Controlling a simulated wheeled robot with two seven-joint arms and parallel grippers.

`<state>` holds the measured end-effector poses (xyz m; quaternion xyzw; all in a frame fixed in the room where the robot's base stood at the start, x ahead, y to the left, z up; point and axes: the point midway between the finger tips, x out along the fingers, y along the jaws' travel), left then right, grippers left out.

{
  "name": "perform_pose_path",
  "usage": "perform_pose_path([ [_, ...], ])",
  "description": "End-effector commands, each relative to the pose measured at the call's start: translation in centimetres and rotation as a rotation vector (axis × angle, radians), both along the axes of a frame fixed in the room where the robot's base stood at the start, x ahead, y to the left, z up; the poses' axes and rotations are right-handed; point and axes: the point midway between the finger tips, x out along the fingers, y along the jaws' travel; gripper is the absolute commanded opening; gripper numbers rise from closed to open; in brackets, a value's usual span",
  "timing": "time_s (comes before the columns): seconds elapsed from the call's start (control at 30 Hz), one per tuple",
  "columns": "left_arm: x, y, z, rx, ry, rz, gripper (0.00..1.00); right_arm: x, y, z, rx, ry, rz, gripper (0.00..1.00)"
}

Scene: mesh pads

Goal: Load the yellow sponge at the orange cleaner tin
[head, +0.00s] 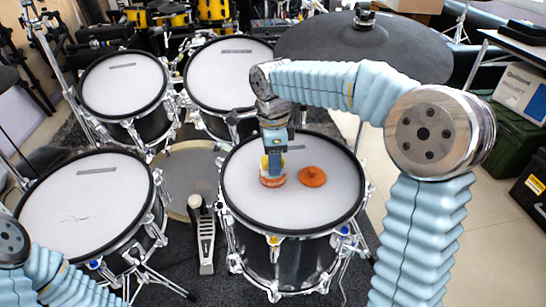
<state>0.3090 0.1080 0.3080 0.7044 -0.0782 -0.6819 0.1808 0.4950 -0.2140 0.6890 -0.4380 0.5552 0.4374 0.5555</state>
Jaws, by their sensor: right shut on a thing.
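My right gripper (272,162) points straight down over the near right drum and is shut on the yellow sponge (264,166), which shows only as a small yellow patch beside the fingers. The orange cleaner tin (272,182) stands on the drum's white head directly below the gripper. The sponge is at the tin's top; the gripper hides whether it is inside or touching. An orange lid (312,177) with a knob lies on the drum head just right of the tin. My left gripper is out of view; only part of my left arm shows at lower left.
The tin and lid rest on the near right drum (300,208), whose front is clear. Other drums stand to the left and behind. A dark cymbal (400,50) hangs at the back right, close behind my right arm. A pedal (203,235) stands left of the drum.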

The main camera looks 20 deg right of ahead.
Motion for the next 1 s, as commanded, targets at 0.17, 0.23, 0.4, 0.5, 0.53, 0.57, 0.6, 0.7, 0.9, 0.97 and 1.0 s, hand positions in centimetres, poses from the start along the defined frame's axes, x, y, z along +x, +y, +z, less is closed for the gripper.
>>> perform_pose_path([
  [0.17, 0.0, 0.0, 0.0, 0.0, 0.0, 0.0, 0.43, 0.0, 0.0, -0.1, 0.0, 0.002, 0.001, 0.17],
  [0.23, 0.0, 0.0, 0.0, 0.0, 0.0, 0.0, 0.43, 0.0, 0.0, -0.2, 0.001, 0.003, 0.001, 0.17],
  [0.4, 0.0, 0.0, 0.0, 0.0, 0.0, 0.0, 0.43, 0.0, 0.0, -0.2, 0.0, 0.003, 0.0, 0.17],
  [0.5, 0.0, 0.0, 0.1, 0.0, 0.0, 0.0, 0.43, 0.0, 0.0, 0.0, 0.0, 0.004, 0.0, 0.17],
  [0.53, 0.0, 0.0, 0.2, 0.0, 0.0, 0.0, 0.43, 0.0, 0.0, 0.1, 0.0, 0.004, 0.0, 0.17],
  [0.57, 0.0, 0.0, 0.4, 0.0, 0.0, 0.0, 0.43, 0.0, 0.0, 0.3, 0.0, 0.003, 0.0, 0.17],
  [0.6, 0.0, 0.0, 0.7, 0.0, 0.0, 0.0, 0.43, 0.0, 0.0, 0.6, 0.0, 0.003, 0.0, 0.17],
  [0.7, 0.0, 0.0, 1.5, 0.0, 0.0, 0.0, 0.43, 0.0, 0.0, 1.5, 0.0, 0.002, 0.001, 0.17],
  [0.9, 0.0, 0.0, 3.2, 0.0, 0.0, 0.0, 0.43, 0.0, 0.0, 3.5, 0.0, 0.001, 0.0, 0.17],
  [0.97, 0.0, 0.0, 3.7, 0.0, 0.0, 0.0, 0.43, 0.0, 0.0, 4.0, 0.0, 0.001, 0.0, 0.17],
  [1.0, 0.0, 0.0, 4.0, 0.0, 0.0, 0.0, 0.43, 0.0, 0.0, 4.4, 0.0, 0.001, -0.001, 0.17],
])
